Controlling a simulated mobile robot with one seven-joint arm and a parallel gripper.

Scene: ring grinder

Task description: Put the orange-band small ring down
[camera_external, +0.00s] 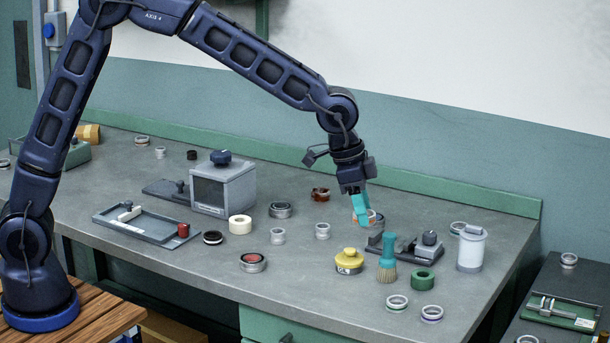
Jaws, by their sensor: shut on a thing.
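My gripper (364,219) has teal fingers and points down over the right half of the grey workbench (310,292). It is shut on the orange-band small ring (372,216). The fingers hide part of the ring, and its orange band shows beside them. The ring appears to be a little above the bench top, though its exact height is hard to tell from this angle.
A dark fixture (405,247) stands just right of and in front of my gripper, beside a teal brush (387,262). A yellow-topped tin (349,261), a white canister (472,249) and a brown ring (320,194) are nearby. Bare bench lies left of the gripper.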

